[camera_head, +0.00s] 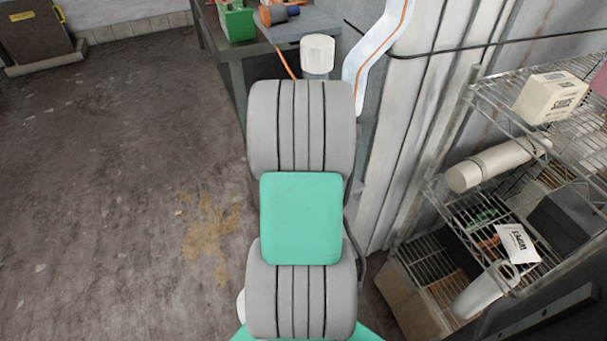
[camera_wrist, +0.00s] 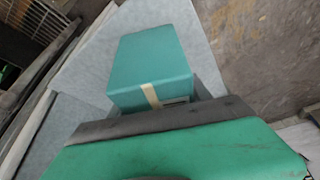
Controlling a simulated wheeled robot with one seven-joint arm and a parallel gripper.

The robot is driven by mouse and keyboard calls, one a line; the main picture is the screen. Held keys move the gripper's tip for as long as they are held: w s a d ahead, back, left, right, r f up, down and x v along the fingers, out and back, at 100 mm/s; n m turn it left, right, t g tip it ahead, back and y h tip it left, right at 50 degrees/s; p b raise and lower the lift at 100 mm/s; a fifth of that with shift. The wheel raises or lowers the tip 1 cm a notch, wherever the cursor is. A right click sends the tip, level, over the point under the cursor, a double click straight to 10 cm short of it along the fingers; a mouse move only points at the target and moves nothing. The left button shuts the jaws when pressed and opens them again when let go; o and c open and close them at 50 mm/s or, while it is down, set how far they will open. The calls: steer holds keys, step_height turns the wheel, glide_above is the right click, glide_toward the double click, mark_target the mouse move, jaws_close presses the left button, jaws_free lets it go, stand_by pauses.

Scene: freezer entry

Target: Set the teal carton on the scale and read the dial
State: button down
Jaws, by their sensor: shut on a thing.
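The teal carton (camera_wrist: 152,62) shows in the wrist view, with a tan strip of tape down its near side. It is right in front of my gripper (camera_wrist: 158,112), whose green housing and dark edge fill the lower part of that view. My gripper is shut on the carton; the fingertips are mostly hidden behind the housing. A pale grey-blue surface lies behind the carton. I cannot tell whether the carton touches it. In the head view my own arm hides the carton and gripper. I cannot make out the scale or its dial in either view.
The stained floor (camera_head: 120,190) on the left is open.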

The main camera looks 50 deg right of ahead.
steer(key=c, duration=0.9)
jaws_free()
steer(key=shift+f, duration=0.2)
steer(key=shift+c, duration=0.2)
steer(key=o, duration=0.5)
steer(key=shift+c, duration=0.2)
steer(key=shift+r, duration=0.1)
